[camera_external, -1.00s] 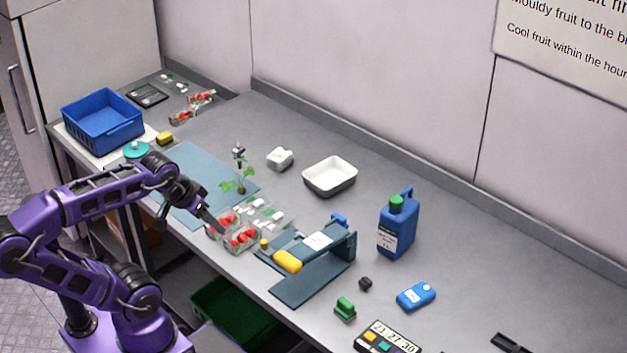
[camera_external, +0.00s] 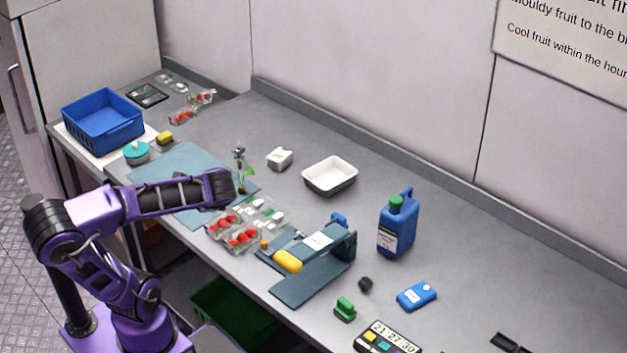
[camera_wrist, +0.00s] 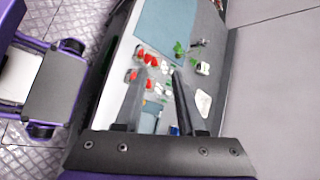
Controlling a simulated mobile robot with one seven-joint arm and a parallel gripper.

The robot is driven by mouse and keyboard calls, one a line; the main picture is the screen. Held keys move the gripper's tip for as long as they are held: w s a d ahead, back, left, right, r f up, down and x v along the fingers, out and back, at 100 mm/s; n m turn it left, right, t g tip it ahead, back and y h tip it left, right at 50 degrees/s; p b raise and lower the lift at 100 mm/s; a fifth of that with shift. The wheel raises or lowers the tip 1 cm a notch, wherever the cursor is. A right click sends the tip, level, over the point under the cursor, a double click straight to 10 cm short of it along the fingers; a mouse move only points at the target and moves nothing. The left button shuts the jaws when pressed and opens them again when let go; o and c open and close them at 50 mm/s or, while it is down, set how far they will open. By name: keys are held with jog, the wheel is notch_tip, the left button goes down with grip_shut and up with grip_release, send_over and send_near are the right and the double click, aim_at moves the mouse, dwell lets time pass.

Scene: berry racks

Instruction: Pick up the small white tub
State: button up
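The small white tub (camera_external: 280,158) stands upright on the grey bench, behind the plant and left of a larger white tray, in the external view. In the wrist view the tub (camera_wrist: 203,68) is small, to the right of my fingers and beyond their tips. My gripper (camera_wrist: 161,73) is open in the wrist view, its two dark fingers apart with nothing held between them. In the external view the end of my arm is over the blue mat, left of the tub and apart from it; the fingers are hidden there.
A potted seedling (camera_external: 241,180) stands between my arm and the tub. The white tray (camera_external: 330,188) is right of the tub. Berry punnets (camera_external: 235,232), a blue-grey stand (camera_external: 312,285) and a blue jug (camera_external: 398,230) are nearer the front and right. Bench behind the tub is clear.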

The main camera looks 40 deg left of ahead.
jog(key=w+d+r+m+t+y, duration=0.1)
jog(key=w+d+r+m+t, duration=0.3)
jog(key=w+m, duration=0.6)
jog(key=w+d+r+m+t+y, duration=0.25)
jog(key=w+d+m+t, duration=0.35)
jog(key=m, duration=0.9)
jog(key=m+g+h+b, duration=0.15)
jog(key=m+h, duration=0.55)
jog(key=m, duration=1)
jog(key=m+h+b, duration=0.3)
jog(key=m+h, duration=0.4)
jog(key=m, duration=1)
send_near(319, 164)
jog(key=b+x, duration=0.1)
jog(key=x, duration=0.4)
jog(key=shift+a, duration=0.15)
jog(key=shift+b+x, duration=0.5)
jog(key=shift+x, duration=2.1)
jog(key=shift+s, duration=0.1)
grip_shut()
